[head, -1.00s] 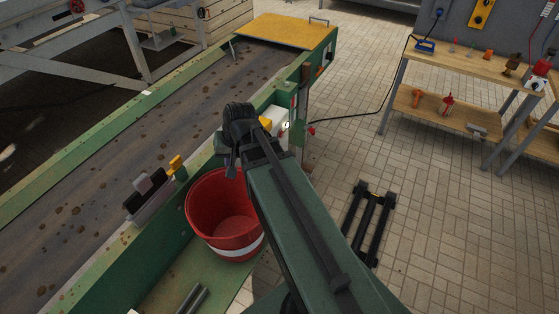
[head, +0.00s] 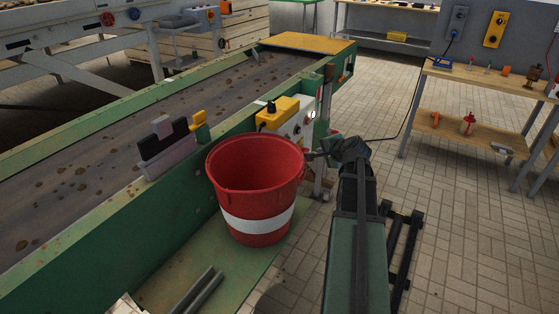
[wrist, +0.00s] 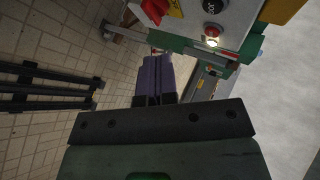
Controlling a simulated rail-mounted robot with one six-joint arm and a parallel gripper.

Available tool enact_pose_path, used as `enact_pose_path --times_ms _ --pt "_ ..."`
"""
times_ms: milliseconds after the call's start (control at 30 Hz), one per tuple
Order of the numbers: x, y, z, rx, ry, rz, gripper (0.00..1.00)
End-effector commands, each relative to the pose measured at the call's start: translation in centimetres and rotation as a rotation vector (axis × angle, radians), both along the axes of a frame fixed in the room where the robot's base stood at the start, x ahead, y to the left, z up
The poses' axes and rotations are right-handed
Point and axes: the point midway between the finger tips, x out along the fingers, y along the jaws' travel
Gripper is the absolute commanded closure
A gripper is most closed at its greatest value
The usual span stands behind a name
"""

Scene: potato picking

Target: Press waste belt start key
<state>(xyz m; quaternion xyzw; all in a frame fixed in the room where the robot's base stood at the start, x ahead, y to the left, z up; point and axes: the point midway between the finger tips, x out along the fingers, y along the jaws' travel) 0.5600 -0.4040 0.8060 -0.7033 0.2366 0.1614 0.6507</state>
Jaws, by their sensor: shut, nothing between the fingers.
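A pale control box (head: 298,127) with a yellow top part (head: 277,112) is mounted on the green belt frame, behind the red bucket. It carries a small lit button (head: 312,114). The panel (wrist: 236,14) also shows in the wrist view, with a black key (wrist: 214,5), a red key (wrist: 212,31) and a bright lamp below it (wrist: 212,43). I cannot tell which is the waste belt start key. My gripper (head: 311,156) is to the right of the bucket, below the box. Its fingers (wrist: 152,72) are shut and empty, apart from the keys.
The red bucket (head: 253,218) stands on a green ledge, close left of my gripper. The conveyor belt (head: 100,165) carries brown lumps. A red switch (wrist: 153,10) is on the panel's left. A workbench (head: 480,85) stands right. A black frame (head: 405,240) lies on the tiles.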

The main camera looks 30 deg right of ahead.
Motion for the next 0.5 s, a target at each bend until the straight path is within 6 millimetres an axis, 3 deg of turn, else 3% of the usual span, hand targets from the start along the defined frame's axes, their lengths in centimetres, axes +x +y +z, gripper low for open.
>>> enact_pose_path --times_ms 333,500 --pt "0.1 0.0 0.1 0.000 0.000 0.000 1.00" --pt "1.1 0.5 0.0 -0.001 0.001 0.002 1.00"
